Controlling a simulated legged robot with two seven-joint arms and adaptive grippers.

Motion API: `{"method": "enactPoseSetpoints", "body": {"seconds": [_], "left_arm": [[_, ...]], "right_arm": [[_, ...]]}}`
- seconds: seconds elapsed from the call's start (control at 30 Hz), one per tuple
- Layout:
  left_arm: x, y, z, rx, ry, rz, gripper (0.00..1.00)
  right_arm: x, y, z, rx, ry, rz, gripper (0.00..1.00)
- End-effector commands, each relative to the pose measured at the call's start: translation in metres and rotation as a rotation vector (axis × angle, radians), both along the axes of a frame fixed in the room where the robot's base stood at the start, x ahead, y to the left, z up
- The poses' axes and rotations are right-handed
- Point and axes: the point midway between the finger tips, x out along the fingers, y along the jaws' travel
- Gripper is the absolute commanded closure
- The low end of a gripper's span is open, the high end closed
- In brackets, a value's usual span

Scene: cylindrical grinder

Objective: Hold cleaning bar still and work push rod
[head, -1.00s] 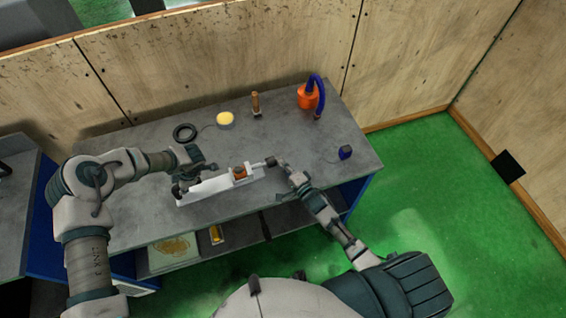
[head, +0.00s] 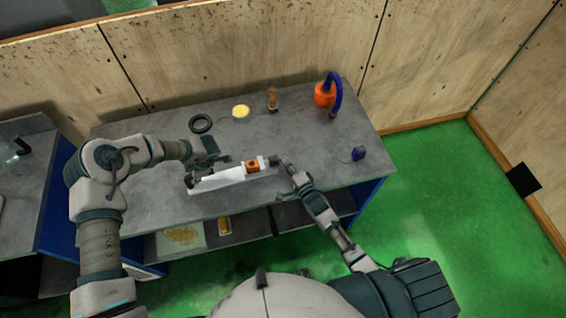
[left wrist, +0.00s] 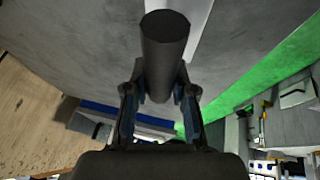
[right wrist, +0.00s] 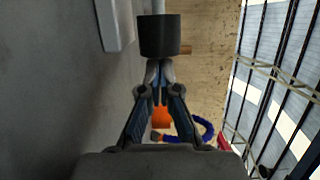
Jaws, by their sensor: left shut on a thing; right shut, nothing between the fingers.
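The cleaning bar is a long white bar (head: 232,176) with an orange block (head: 252,165) near its right end, lying along the bench. My left gripper (left wrist: 160,94) is shut on a dark cylindrical handle (left wrist: 165,42), at the bar's left end. In the head view my left gripper (head: 200,168) partly hides that end. The push rod leaves the bar's right end and carries a dark knob (right wrist: 159,36). My right gripper (right wrist: 160,70) is shut and empty, its tips right at the knob; I cannot tell whether they touch.
Behind the bar on the grey bench (head: 160,205) are a black ring (head: 200,123), a yellow round pad (head: 241,111), a wooden-handled brush (head: 272,99) and an orange bottle with blue hose (head: 324,95). A small blue item (head: 358,153) lies right. The bench's right side is mostly clear.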

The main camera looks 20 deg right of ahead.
Motion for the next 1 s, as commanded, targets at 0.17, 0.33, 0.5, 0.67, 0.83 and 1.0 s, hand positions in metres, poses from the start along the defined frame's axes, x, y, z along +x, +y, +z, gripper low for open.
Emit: {"method": "enactPoseSetpoints", "body": {"seconds": [0.17, 0.33, 0.5, 0.67, 0.83, 1.0], "left_arm": [[0.0, 0.0, -0.001, -0.003, 0.001, 0.001, 1.0], [-0.001, 0.001, -0.001, 0.0, 0.001, 0.002, 1.0], [0.0, 0.001, -0.001, 0.001, 0.001, 0.002, 1.0], [0.0, 0.002, -0.001, 0.002, 0.002, 0.002, 1.0], [0.0, 0.003, -0.001, 0.004, 0.002, 0.002, 1.0], [0.0, 0.003, -0.001, 0.003, 0.001, 0.003, 0.6]], "right_arm": [[-0.014, -0.033, -0.004, -0.004, 0.006, -0.004, 1.0], [-0.054, -0.045, -0.002, -0.003, 0.004, -0.005, 1.0], [-0.081, -0.054, -0.002, -0.003, 0.004, -0.006, 1.0], [-0.092, -0.057, -0.001, -0.005, 0.002, -0.007, 1.0], [-0.093, -0.058, -0.001, -0.005, 0.002, -0.007, 1.0], [-0.093, -0.057, -0.001, -0.005, 0.003, -0.007, 1.0]]}}
